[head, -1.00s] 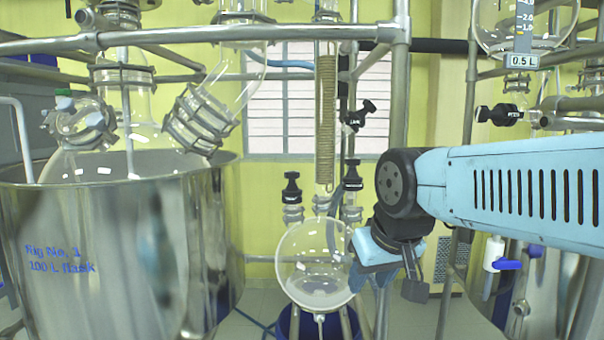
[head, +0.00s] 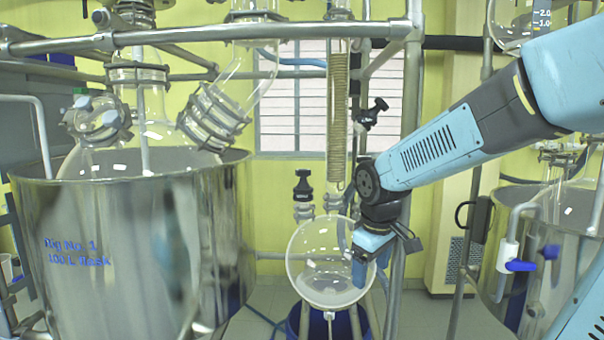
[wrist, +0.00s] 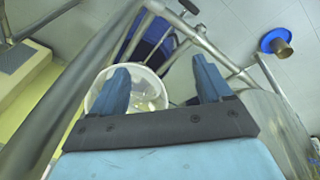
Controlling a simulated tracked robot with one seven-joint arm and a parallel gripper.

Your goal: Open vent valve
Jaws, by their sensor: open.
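Black-capped valves sit around the glass column: one stands upright left of it (head: 303,187), and another black knob (head: 375,112) is tilted at its upper right. I cannot read their labels, so I cannot tell which is the vent valve. My gripper (head: 365,272) points down at the right side of the round glass receiver flask (head: 318,265), below and right of the upright valve. In the wrist view my gripper (wrist: 160,72) has its two blue fingers spread apart with nothing held. The round flask (wrist: 150,92) shows beyond and between them. My arm hides the area right of the column base.
A large steel vessel (head: 130,260) with a glass reactor stands at the left. A metal frame post (head: 412,90) rises behind my arm. Another steel vessel with a blue-handled tap (head: 520,266) is at the right. A blue tub (head: 318,322) stands under the flask.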

